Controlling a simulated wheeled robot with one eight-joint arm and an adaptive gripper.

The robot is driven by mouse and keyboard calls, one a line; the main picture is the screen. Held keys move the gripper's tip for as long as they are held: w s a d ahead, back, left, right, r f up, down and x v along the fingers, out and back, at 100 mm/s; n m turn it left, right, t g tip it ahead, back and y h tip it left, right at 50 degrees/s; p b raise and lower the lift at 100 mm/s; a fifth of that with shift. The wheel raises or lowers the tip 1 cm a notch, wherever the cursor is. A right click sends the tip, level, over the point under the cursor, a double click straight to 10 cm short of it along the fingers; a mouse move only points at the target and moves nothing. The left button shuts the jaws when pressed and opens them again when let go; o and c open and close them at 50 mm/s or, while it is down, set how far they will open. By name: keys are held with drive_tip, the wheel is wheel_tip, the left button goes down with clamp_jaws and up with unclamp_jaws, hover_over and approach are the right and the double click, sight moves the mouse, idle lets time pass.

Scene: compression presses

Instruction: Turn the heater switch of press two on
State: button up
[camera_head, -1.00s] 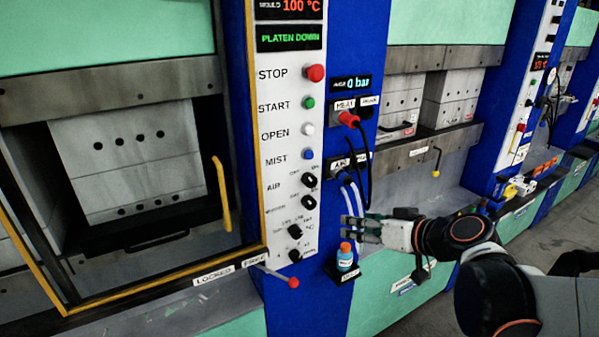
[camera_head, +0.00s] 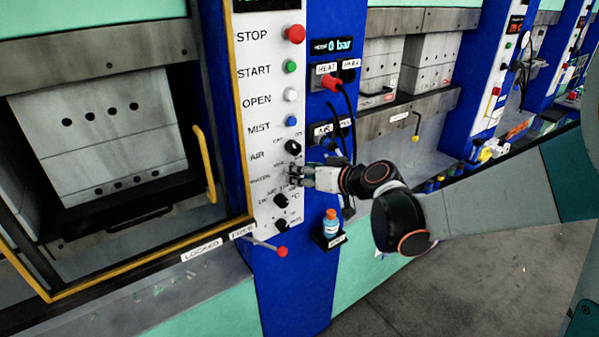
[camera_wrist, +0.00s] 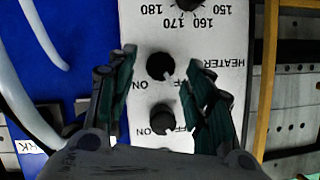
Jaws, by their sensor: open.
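The heater switch (camera_wrist: 160,66) is a round black knob on the white control panel, beside the inverted HEATER label in the wrist view. Its white pointer slants toward the OFF side. My gripper (camera_wrist: 159,58) is open, with one dark finger on each side of this knob; I cannot tell whether they touch it. In the head view my gripper (camera_head: 292,176) is at the panel, between the AIR knob (camera_head: 292,147) and the temperature dial (camera_head: 281,200), and it hides the heater switch.
A similar black knob sits just below the heater switch in the wrist view. A red HEAT plug (camera_head: 332,83) with dark cables hangs to the right of the panel. A blue bottle with an orange cap (camera_head: 331,224) stands below my wrist. A red-tipped lever (camera_head: 281,252) juts out below.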

drive_tip(key=shift+x, duration=1)
drive_tip(key=c, duration=1)
drive_tip(key=shift+c, duration=0.2)
